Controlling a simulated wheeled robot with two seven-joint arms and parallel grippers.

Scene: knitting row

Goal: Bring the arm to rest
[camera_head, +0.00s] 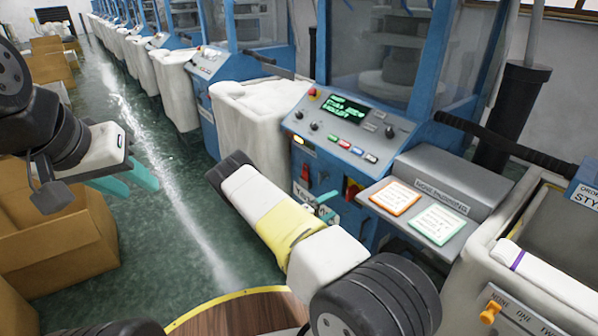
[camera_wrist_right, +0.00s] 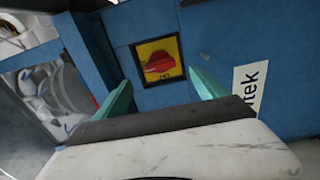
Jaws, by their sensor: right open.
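My left gripper (camera_head: 130,182) hangs at the left in the head view, over the green floor beside a cardboard box. Its teal fingers look apart, with nothing seen between them. My right arm reaches in from the lower right, in front of the blue knitting machine (camera_head: 296,150). Only a little teal of my right gripper (camera_head: 325,200) shows past the arm. In the right wrist view my right gripper (camera_wrist_right: 163,92) is open and empty. It faces the machine's blue panel, with a red rotary switch (camera_wrist_right: 159,63) on a yellow plate between the fingers in the picture.
A control panel (camera_head: 345,120) with a lit screen is above my right gripper. A shelf with orange-edged and green-edged cards (camera_head: 436,224) juts out at right. A white bin (camera_head: 480,280) stands at lower right. Open cardboard boxes (camera_head: 60,245) are at left. The aisle floor (camera_head: 170,190) is clear.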

